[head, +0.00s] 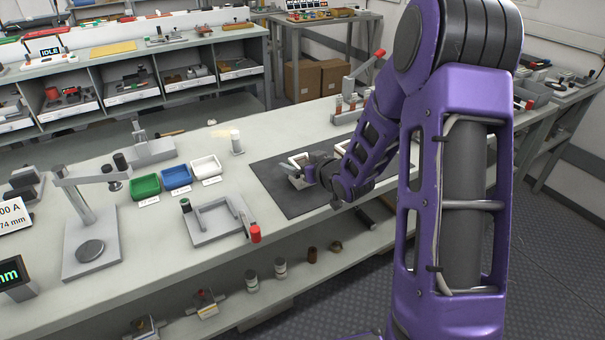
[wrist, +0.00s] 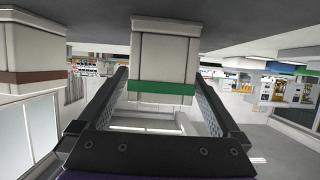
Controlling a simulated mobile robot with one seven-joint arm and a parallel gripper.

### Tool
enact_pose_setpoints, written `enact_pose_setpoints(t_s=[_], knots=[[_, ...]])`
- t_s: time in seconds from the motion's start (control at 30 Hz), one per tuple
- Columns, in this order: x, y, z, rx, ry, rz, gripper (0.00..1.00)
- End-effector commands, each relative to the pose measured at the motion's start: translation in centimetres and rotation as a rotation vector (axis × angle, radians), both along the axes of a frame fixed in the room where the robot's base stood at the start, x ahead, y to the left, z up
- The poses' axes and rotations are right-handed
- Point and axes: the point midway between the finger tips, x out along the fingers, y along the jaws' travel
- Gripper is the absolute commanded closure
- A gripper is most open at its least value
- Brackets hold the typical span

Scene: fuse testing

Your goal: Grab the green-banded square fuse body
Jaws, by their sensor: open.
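The green-banded square fuse body (wrist: 165,60) is a cream block with a green band near one end, in the wrist view. It sits between the two fingers of my open gripper (wrist: 160,82). A gap shows on the right; contact on the left side is hard to tell. A similar block with a brown band (wrist: 33,50) stands to the left, outside the fingers. In the head view my gripper (head: 304,176) is low over the dark mat (head: 270,184), where it and my arm largely hide the fuse bodies.
Left of the mat are a grey fixture (head: 212,222) with a red-tipped handle and green (head: 146,187), blue (head: 177,177) and white (head: 206,167) trays. A small white cylinder (head: 237,143) stands behind.

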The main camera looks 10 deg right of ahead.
Motion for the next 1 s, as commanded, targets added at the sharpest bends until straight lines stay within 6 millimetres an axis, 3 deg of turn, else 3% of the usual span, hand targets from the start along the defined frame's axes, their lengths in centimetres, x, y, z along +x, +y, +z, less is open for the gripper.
enact_pose_setpoints(t_s=[0.13,0.4,0.9,1.0], knots=[[1.6,0.5,-0.8,0.001,0.0,0.0,0.0],[1.9,0.6,-0.8,0.0,-0.001,0.0,0.0],[1.9,0.6,-0.8,0.0,-0.001,0.0,0.88],[1.9,0.6,-0.8,0.0,-0.001,-0.001,1.0]])
